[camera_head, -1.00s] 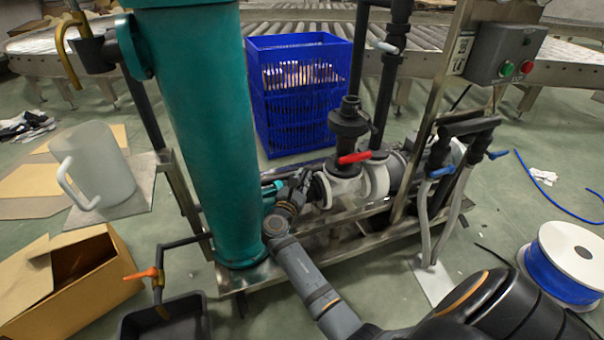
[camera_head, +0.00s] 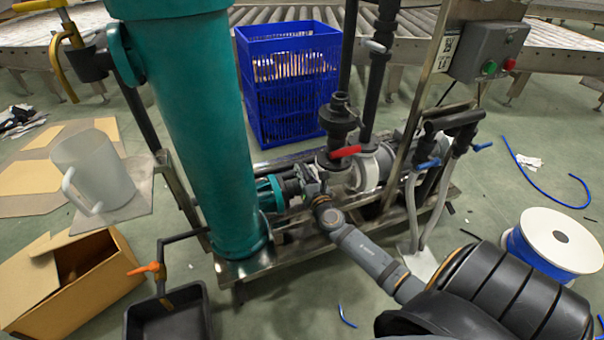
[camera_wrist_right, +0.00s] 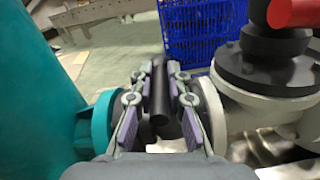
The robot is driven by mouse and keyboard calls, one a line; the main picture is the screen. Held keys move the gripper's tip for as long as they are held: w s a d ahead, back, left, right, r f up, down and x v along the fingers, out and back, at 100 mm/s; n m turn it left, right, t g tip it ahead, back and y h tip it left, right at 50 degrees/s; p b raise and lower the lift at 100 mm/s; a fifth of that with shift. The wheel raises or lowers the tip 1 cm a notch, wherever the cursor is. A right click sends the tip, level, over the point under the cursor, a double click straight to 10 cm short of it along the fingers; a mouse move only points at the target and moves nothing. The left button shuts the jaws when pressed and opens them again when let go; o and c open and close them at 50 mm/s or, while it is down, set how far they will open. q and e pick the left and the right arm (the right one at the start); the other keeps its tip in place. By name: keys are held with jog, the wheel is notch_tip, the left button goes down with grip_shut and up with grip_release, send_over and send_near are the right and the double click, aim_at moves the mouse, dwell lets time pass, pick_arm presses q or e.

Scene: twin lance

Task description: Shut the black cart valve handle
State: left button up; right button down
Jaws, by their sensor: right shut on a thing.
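The black valve handle (camera_wrist_right: 158,92) stands between the fingers of my right gripper (camera_wrist_right: 156,105) in the right wrist view. The gripper is shut on it, with a grey-purple finger on each side. In the head view my right gripper (camera_head: 308,182) is at the pipework between the teal pump part (camera_head: 269,194) and the pale valve body (camera_head: 333,174). The handle is mostly hidden there by the gripper, so its exact angle to the pipe is hard to tell. My left gripper is not in view.
The tall teal cylinder (camera_head: 205,120) stands close to the left of the gripper. A red lever (camera_head: 345,151) on the black fitting is just above and right. A blue crate (camera_head: 288,85) is behind. A blue-and-white spool (camera_head: 556,242) lies at the right.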

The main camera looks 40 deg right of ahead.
jog(key=shift+y, duration=0.3)
jog(key=c, duration=1.3)
grip_release()
jog(key=shift+d, duration=0.1)
jog(key=v, duration=1.2)
jog(key=shift+f, duration=0.1)
